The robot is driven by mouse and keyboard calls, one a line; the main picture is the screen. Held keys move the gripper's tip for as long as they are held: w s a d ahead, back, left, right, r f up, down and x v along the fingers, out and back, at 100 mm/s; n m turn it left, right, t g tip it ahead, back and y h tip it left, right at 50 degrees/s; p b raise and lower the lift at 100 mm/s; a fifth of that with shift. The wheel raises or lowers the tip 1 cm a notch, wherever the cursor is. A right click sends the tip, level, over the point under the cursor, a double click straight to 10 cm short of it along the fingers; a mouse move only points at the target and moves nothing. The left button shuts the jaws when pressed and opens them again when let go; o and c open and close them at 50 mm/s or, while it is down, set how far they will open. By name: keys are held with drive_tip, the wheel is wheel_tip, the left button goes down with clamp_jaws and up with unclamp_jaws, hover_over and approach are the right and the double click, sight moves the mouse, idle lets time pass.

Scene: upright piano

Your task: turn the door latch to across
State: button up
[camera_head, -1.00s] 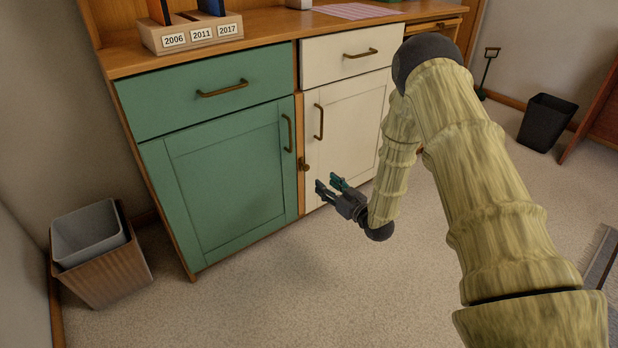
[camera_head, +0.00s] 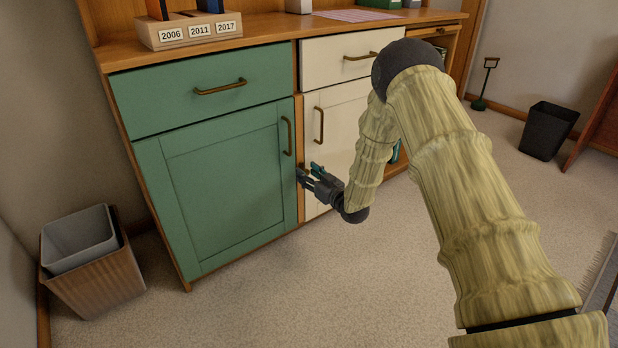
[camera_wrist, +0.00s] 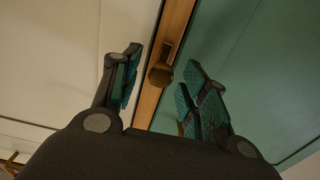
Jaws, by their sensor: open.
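The door latch (camera_wrist: 161,70) is a small brown-bronze piece on the wooden strip (camera_wrist: 176,30) between the cream door (camera_wrist: 70,50) and the green door (camera_wrist: 245,60). In the wrist view its narrow part lies along the strip. My gripper (camera_wrist: 162,62) is open, with teal-lined fingers on either side of the latch in that view and a visible gap to each. Whether the fingertips reach its depth is unclear. In the head view my gripper (camera_head: 307,172) is at the strip, and its fingers largely hide the latch.
Bar handles stand out from the green door (camera_head: 287,136) and the cream door (camera_head: 319,124). Drawers sit above both doors. A waste bin (camera_head: 95,275) stands left of the cabinet, and a black bin (camera_head: 547,130) stands at the right. The carpet in front is clear.

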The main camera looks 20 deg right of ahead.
drive_tip(key=shift+c, duration=0.2)
clamp_jaws()
drive_tip(key=shift+r+n+p, duration=0.1)
drive_tip(key=shift+n+p, duration=0.3)
drive_tip(key=shift+p, duration=0.15)
drive_tip(key=n+p, duration=0.2)
drive_tip(key=p, duration=0.1)
drive_tip(key=shift+r+n, duration=0.1)
drive_tip(key=shift+n, duration=0.3)
drive_tip(key=n+p, duration=0.2)
drive_tip(key=n, duration=0.2)
drive_tip(key=n+p, duration=0.3)
drive_tip(key=n, duration=0.2)
drive_tip(key=n+p, duration=0.3)
drive_tip(key=n, duration=0.2)
drive_tip(key=shift+a+f, duration=0.15)
drive_tip(key=shift+f, duration=0.2)
drive_tip(key=shift+n, duration=0.3)
